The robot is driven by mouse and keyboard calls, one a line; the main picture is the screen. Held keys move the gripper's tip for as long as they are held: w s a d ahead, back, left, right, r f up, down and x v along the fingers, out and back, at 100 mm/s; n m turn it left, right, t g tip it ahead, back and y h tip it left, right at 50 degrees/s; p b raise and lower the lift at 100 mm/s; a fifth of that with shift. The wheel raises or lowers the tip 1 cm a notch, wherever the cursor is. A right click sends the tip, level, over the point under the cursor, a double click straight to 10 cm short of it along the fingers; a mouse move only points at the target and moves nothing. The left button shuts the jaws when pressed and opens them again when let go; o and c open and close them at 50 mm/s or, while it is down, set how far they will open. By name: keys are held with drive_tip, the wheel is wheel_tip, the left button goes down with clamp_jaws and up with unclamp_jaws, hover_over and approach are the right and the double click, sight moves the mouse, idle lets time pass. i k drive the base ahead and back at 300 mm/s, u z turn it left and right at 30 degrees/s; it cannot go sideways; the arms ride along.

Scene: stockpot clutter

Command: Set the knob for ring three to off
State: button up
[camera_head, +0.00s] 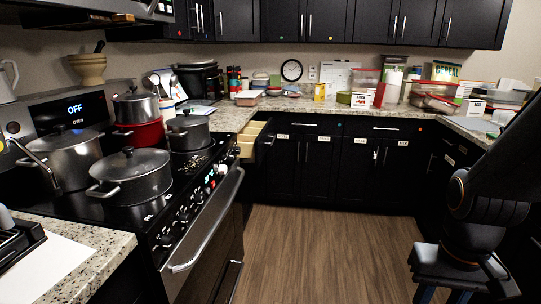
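The black stove (140,225) stands at the left, with a row of control knobs (183,218) along its slanted front panel. Small white marks sit beside the knobs, too small to read. A red and white spot (221,169) shows near the far end of the row. I cannot tell which knob belongs to ring three or how each is turned. A lidded grey pot (135,178) stands at the front of the cooktop, with several other pots behind it.
The oven handle (205,225) sticks out below the knobs. A light wooden drawer (250,137) stands open beyond the stove. A speckled counter (70,235) lies in front of it at the left. The wooden floor (320,250) is clear.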

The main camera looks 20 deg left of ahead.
sight(231, 158)
drive_tip(key=z, duration=0.1)
drive_tip(key=i, duration=0.6)
drive_tip(key=u, duration=0.8)
drive_tip(key=i, duration=0.6)
drive_tip(key=u, duration=0.65)
